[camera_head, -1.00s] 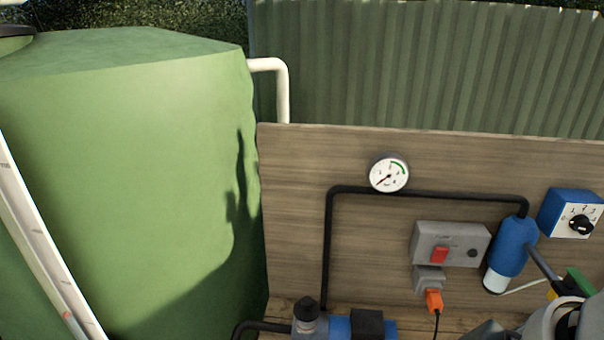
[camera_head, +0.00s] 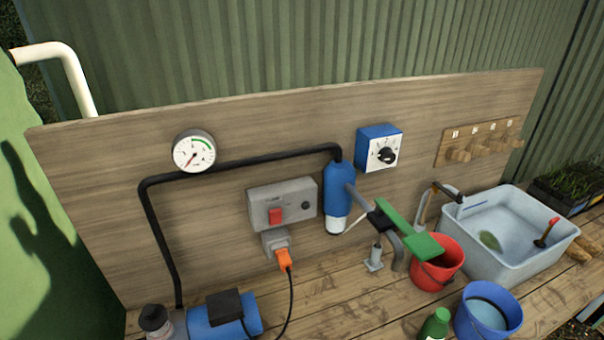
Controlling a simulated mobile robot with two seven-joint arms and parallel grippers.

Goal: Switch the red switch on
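The red switch (camera_head: 275,216) is a small red rocker on the front left of a grey box (camera_head: 297,197) fixed to the wooden back panel. Its on or off position is too small to tell. An orange plug (camera_head: 284,259) sits in a grey socket (camera_head: 275,240) just below the box, with a black cable hanging from it. Neither of my grippers shows in the view.
A pressure gauge (camera_head: 194,151) and black pipe (camera_head: 250,161) are left of and above the box. A blue cylinder (camera_head: 338,190), a dial box (camera_head: 379,148), a green lever (camera_head: 407,228), a red bucket (camera_head: 437,262) and a sink (camera_head: 500,235) are to the right. A blue pump (camera_head: 212,318) stands below.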

